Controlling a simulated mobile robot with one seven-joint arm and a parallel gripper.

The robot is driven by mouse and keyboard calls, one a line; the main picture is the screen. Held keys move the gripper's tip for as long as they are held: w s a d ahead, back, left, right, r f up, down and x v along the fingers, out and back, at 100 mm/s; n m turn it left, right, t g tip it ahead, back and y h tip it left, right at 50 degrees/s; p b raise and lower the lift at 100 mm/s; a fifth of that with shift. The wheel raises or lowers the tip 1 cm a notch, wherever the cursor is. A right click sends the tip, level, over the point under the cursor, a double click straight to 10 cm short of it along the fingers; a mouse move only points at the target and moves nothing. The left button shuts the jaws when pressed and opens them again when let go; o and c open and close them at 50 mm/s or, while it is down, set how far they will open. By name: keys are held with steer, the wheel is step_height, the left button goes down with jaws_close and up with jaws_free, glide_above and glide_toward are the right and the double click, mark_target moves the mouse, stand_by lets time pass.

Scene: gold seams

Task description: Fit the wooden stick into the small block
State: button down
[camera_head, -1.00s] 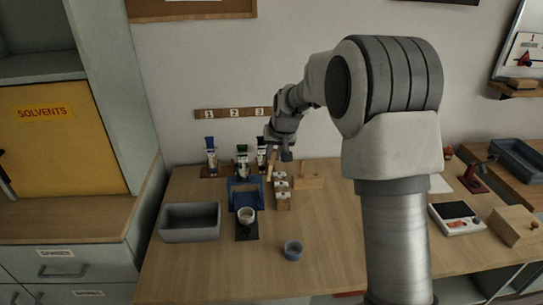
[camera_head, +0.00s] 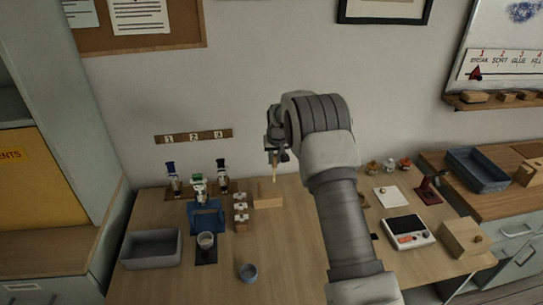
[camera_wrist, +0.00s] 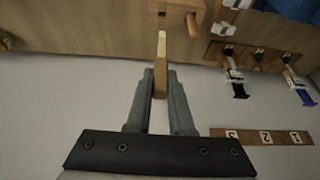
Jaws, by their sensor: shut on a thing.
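My gripper (camera_head: 277,155) is shut on the wooden stick (camera_head: 275,174), which points down in the head view. In the wrist view the stick (camera_wrist: 161,52) stands out lengthwise from between the two grey fingers (camera_wrist: 160,82), its end pale. The small block (camera_head: 268,196) is light wood and sits on the table, below the stick in the head view. In the wrist view the block (camera_wrist: 177,10) is at the top edge, partly cut off, with a dark spot on its face and a peg-like piece beside it. The stick appears apart from the block.
The table's front middle is clear.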

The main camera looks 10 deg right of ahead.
mark_target(275, 167)
steer(key=shift+d+f, duration=0.15)
steer(key=shift+f, duration=0.05)
steer(key=shift+f+b, duration=0.85)
steer(key=shift+f, duration=1.3)
steer(key=shift+f+b, duration=0.4)
steer(key=shift+b, duration=0.35)
steer(key=shift+f+b, duration=2.4)
steer(key=shift+f, duration=0.15)
stand_by(1.3)
steer(key=c, duration=0.7)
jaws_free()
